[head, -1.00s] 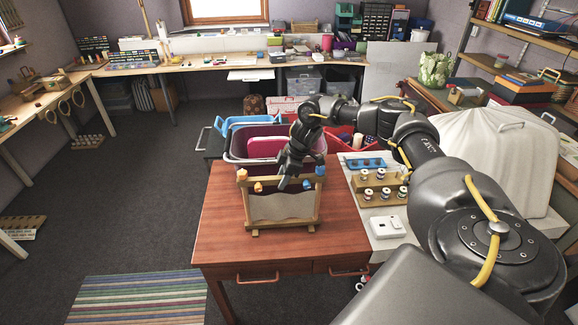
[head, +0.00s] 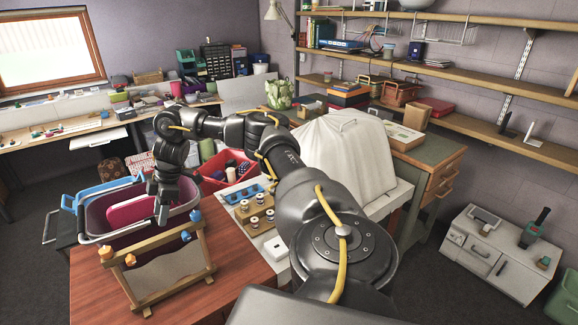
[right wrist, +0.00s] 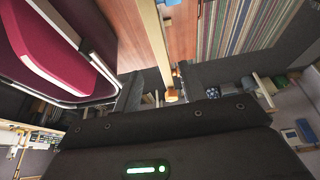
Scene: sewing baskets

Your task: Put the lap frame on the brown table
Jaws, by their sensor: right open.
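The lap frame (head: 165,272), a wooden frame with grey cloth and orange and blue knobs, stands on the brown table (head: 236,264) in the head view. My right gripper (head: 162,218) is just behind and above its top rail, pointing down. In the right wrist view, the gripper (right wrist: 195,93) has its two dark fingers wide apart. The frame's wooden rail (right wrist: 153,38) and an orange knob show near the gap between them, and I see no grip on it. My left gripper is out of view.
A purple basket (head: 100,216) holding a magenta item (head: 130,210) stands close behind the table. A white side surface with thread spools (head: 254,218) and a blue tray (head: 240,193) adjoins the right. A covered white shape (head: 345,155) stands beyond my arm.

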